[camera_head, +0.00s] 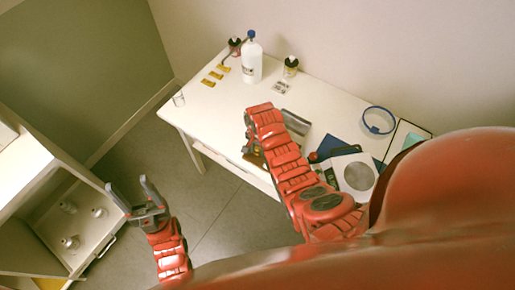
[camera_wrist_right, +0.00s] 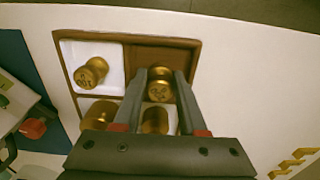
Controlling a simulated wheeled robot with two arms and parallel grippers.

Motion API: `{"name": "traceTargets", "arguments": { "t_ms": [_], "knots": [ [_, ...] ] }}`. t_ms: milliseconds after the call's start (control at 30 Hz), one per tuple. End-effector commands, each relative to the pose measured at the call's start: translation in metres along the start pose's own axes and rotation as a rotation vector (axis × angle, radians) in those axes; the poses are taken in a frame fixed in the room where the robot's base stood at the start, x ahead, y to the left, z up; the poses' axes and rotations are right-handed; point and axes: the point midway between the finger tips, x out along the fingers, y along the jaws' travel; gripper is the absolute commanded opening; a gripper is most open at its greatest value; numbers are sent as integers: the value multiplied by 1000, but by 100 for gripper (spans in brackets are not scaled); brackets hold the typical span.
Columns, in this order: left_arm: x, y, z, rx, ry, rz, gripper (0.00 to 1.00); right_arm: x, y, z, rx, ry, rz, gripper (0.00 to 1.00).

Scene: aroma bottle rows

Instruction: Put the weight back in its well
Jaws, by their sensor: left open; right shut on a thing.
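A brass weight (camera_wrist_right: 161,90) is between the fingers of my right gripper (camera_wrist_right: 160,76) in the right wrist view, and the gripper is shut on it. A wooden weight box (camera_wrist_right: 128,42) lies below, with several wells. The upper right well (camera_wrist_right: 150,54) is bare brown, and the held weight is over its lower part; I cannot tell its height. Another brass weight (camera_wrist_right: 91,73) lies tilted in the white upper left well. Two more brass weights, at lower left (camera_wrist_right: 99,112) and lower right (camera_wrist_right: 155,120), are partly hidden by my gripper. My left gripper (camera_head: 127,190) is open and empty.
The white table (camera_head: 215,104) carries a white bottle (camera_head: 251,62), small dark-capped bottles, yellow pieces (camera_head: 212,79), a glass (camera_head: 179,99) and a blue ring (camera_head: 379,120).

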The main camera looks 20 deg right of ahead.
Motion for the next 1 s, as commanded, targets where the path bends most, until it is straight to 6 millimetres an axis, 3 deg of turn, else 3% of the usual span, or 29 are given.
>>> {"name": "traceTargets", "arguments": {
  "t_ms": [333,367,400,833,1000],
  "knots": [
    [-4,0,1,0,0,0,65,4,0,-1,1,1,-1,0],
    [-2,0,0,0,0,0,65,3,0,0,1,1,-1,46],
    [-2,0,0,0,0,0,65,3,0,0,1,1,-1,53],
    [-3,0,0,0,0,0,65,-2,0,-1,1,0,-1,53],
    [-10,0,2,0,0,0,65,-19,-1,-2,2,3,-4,53]
  ]
}}
